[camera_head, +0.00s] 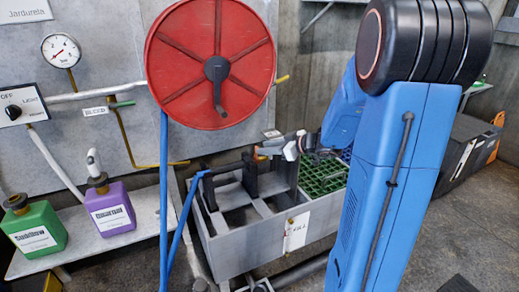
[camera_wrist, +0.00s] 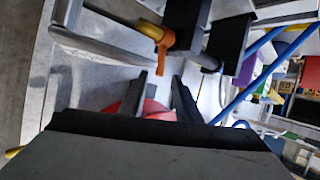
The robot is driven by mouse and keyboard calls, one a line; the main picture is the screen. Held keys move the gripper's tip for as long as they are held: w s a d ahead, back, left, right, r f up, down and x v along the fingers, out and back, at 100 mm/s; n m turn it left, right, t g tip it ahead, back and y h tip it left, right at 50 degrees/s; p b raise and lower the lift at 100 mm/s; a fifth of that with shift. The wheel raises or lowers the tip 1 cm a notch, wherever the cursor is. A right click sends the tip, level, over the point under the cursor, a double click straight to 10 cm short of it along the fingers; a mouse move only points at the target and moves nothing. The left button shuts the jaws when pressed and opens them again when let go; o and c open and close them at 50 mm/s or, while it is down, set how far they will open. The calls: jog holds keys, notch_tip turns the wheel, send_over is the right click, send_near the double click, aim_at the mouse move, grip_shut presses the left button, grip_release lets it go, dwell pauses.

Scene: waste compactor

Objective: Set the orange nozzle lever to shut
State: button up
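The orange nozzle lever (camera_wrist: 163,40) shows in the wrist view, joined to a metal fitting at the upper middle, beside a dark part. My gripper (camera_wrist: 160,76) has its two dark fingers apart with nothing between them. The lever lies past the fingertips, apart from them. The lever's exact setting is not readable.
The grey bin (camera_head: 230,258) holds green crates (camera_head: 320,178). Green (camera_head: 35,230) and purple (camera_head: 110,212) bottles stand on a shelf at left.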

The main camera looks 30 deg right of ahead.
jog(key=v, duration=1.2)
